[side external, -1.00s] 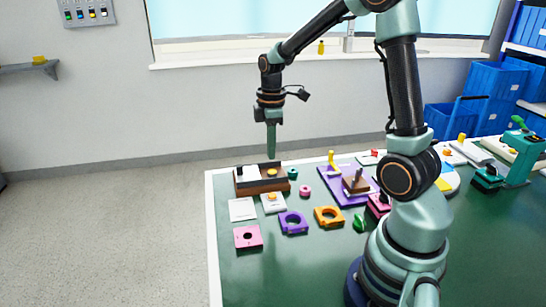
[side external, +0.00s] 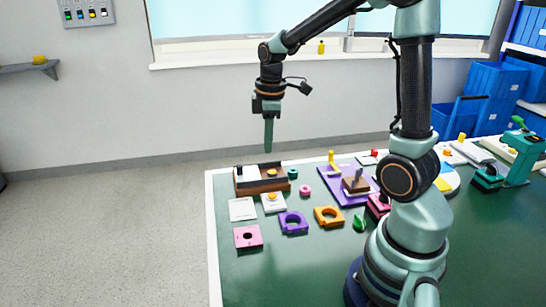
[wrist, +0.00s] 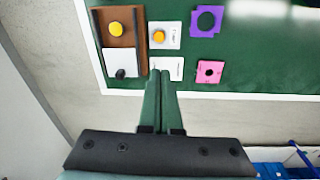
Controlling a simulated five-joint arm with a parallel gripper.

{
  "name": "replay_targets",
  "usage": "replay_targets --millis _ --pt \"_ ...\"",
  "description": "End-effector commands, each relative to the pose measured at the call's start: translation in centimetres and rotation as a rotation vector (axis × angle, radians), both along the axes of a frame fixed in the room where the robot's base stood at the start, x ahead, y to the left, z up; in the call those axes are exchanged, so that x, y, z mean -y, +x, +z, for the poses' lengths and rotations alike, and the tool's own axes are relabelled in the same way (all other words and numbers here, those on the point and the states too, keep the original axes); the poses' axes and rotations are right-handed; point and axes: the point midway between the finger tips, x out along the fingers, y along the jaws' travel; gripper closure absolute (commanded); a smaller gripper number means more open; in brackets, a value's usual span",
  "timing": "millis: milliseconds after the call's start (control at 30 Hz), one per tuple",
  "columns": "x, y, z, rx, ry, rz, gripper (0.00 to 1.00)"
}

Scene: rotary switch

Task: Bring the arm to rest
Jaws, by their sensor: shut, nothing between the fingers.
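My gripper (side external: 268,135) points straight down in the side view, well above the table's far left corner. Its two green fingers are together with nothing between them, and they also show shut in the wrist view (wrist: 161,75). Below it stands a brown wooden box (side external: 262,186) with a yellow knob (side external: 272,171) and a white panel; the wrist view shows a black knob (wrist: 120,73) on that panel. The gripper is clear of the box and touches nothing. I cannot tell which piece is the rotary switch.
The green table (side external: 285,262) holds a white block with an orange button (side external: 273,201), a white card (side external: 242,209), and purple (side external: 293,222), orange (side external: 329,216) and pink (side external: 248,237) pieces. A purple board (side external: 335,189) stands farther right. Air around the gripper is free.

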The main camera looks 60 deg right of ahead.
Motion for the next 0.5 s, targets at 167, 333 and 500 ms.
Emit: replay_targets --millis 167,333,500 --pt "-3.8 -1.5 3.6 0.122 0.001 -0.168 1.0" --pt "-7.0 -3.6 5.9 0.236 0.043 -0.341 1.0" --pt "-9.7 -5.7 7.2 0.335 0.116 -0.5 1.0"
